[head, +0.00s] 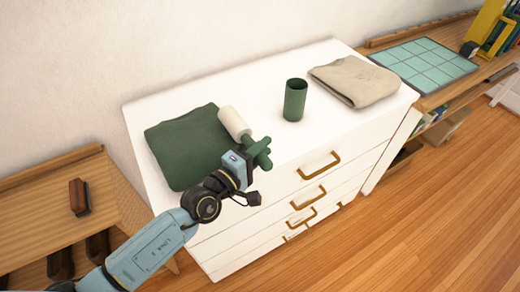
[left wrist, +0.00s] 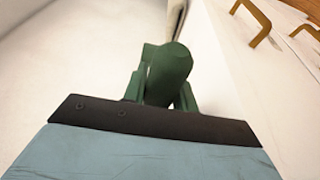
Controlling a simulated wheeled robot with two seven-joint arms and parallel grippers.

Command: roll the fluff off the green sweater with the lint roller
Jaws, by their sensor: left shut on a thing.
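The green sweater (head: 186,150) lies folded on the left part of the white dresser top. No fluff can be made out on it at this size. The lint roller has a white roll (head: 234,121) at the sweater's right edge; I cannot tell whether it touches the sweater. My left gripper (head: 258,152) is shut on the roller's green handle, near the dresser's front edge. In the left wrist view the green handle (left wrist: 168,72) sits between the green fingers, and the white roll is hidden there. My right gripper is not in view.
A dark green cup (head: 295,102) stands right of the roller on the dresser top (head: 262,98). A folded beige garment (head: 353,80) lies at the right end. A brown brush-like item (head: 79,197) rests on the wooden bench (head: 45,215) at left. Drawer handles (head: 319,165) stick out in front.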

